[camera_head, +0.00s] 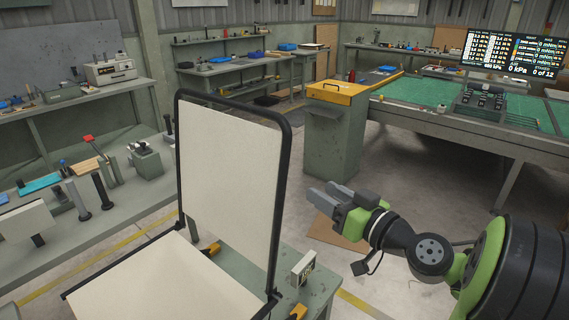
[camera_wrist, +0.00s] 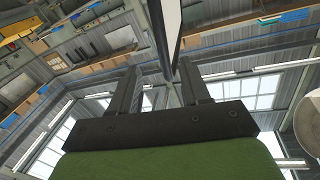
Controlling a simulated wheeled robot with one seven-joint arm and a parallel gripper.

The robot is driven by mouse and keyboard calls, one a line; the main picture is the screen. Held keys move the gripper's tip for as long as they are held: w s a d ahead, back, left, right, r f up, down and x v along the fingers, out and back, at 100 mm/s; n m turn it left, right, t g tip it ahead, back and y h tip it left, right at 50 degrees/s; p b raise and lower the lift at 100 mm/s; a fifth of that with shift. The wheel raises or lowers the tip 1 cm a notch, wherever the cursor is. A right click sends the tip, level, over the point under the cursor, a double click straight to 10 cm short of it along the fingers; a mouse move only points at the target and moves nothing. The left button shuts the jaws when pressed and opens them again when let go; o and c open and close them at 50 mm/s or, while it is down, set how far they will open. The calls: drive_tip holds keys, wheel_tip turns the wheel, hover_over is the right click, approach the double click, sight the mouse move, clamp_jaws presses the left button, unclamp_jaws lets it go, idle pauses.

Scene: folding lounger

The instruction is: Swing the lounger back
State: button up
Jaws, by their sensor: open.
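The lounger has a cream back panel (camera_head: 230,165) in a black tube frame, standing nearly upright with a slight lean. Its cream seat panel (camera_head: 165,280) extends toward the bottom of the head view, partly cut off. My gripper (camera_head: 323,191) is open and empty, right of the frame's right-hand tube, with its fingers pointing left toward it. A gap shows between them in the head view; I cannot tell its depth. In the wrist view, the back's dark frame edge (camera_wrist: 158,38) appears beyond and between the open fingertips (camera_wrist: 158,78).
The lounger stands on a green table (camera_head: 322,272) bearing a small grey box-like device (camera_head: 303,268). A green cabinet with a yellow top (camera_head: 338,92) stands behind my gripper. A bench with tools (camera_head: 70,215) is at left.

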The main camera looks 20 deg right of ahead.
sight(286, 170)
drive_tip(key=p+x, duration=0.5)
drive_tip(key=x, duration=0.8)
drive_tip(key=shift+w+a, duration=0.1)
drive_tip(key=shift+w, duration=0.05)
drive_tip(key=shift+f, duration=0.1)
drive_tip(key=shift+c, duration=0.4)
clamp_jaws()
